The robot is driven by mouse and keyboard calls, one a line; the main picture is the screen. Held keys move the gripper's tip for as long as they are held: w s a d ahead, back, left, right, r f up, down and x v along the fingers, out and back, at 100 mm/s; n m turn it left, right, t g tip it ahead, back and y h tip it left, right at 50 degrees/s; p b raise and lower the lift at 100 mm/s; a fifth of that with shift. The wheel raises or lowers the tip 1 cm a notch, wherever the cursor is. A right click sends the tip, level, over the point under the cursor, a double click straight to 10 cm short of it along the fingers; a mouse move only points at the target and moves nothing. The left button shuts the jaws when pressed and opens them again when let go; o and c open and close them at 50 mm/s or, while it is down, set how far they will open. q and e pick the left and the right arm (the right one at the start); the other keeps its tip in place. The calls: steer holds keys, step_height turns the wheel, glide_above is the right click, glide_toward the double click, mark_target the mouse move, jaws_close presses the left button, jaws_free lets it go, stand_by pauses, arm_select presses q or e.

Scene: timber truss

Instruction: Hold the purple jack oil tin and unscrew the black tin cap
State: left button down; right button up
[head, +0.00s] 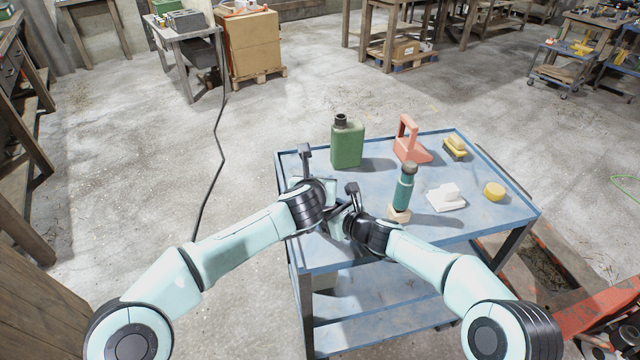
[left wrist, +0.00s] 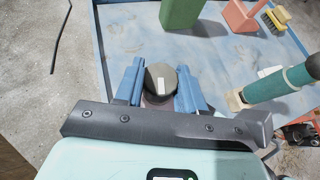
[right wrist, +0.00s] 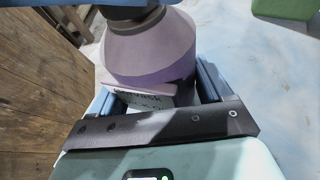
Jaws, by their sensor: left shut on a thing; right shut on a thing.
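The purple jack oil tin (right wrist: 150,55) fills the upper part of the right wrist view, with a sloped shoulder and a pale printed label on its side. My right gripper (right wrist: 155,92) is shut on the tin's body, one blue finger on each side. The black tin cap (left wrist: 161,78), with a pale mark on top, shows from above in the left wrist view. My left gripper (left wrist: 158,88) is shut on the cap, with a blue finger on either side. The cap sits above the tin's neck; I cannot tell how tightly. In the head view my wrists hide most of the tin.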

arm_select(q)
steer(key=shift+f, duration=0.1)
stand_by(0.3)
steer(key=c, duration=0.6)
jaws_free()
arm_select(e)
steer(key=o, duration=1.8)
steer(key=shift+c, duration=0.2)
arm_select(q)
steer(key=v, duration=1.2)
arm_select(e)
steer(key=v, duration=1.2)
arm_select(q)
steer(key=shift+d, duration=0.1)
